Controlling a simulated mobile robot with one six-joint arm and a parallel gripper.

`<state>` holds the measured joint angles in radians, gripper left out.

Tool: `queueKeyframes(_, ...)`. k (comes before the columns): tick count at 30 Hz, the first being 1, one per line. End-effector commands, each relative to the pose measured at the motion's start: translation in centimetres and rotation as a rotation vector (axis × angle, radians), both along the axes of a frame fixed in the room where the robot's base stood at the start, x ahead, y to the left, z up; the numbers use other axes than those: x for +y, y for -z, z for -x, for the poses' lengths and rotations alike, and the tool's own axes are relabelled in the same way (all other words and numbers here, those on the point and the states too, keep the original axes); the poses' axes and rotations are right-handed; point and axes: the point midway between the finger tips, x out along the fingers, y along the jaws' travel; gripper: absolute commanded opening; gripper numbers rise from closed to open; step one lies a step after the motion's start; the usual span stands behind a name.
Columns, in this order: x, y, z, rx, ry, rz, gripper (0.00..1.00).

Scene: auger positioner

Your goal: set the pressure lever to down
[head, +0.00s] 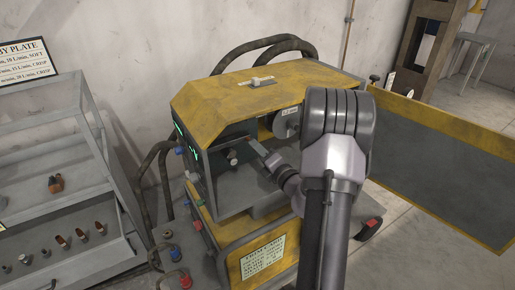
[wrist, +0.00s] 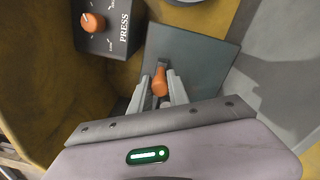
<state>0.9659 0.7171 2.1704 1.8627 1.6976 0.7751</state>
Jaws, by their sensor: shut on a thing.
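An orange-handled lever (wrist: 160,82) stands in a slot on a dark grey plate (wrist: 200,62) in the wrist view. My gripper (wrist: 161,88) is shut on this lever, with a finger on each side of its handle. A dark box (wrist: 110,42) marked PRESS carries an orange knob (wrist: 92,22) with small labels around it, to the upper left of the lever. In the head view my gripper (head: 262,152) reaches into the open side of the yellow and grey machine (head: 225,92). The lever cannot be made out there.
The machine's yellow-edged door (head: 440,150) stands open at the right. A reel (head: 287,123) hangs inside near my arm. A glass-fronted case (head: 60,130) with small parts stands at the left. Black hoses (head: 165,185) run beside the machine.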

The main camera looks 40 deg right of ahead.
Motion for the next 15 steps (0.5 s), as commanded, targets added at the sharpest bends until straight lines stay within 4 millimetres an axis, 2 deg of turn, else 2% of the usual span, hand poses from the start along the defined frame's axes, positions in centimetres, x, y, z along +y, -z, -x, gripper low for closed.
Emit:
queueKeyframes(2,0.12,0.28,0.04,0.006,-0.001,-0.002,0.0)
queueKeyframes(3,0.12,0.3,0.04,0.006,-0.001,-0.002,0.25)
queueKeyframes(6,0.11,0.26,0.03,0.005,-0.002,-0.002,0.43)
queueKeyframes(15,0.07,0.14,0.16,0.003,0.0,-0.001,0.43)
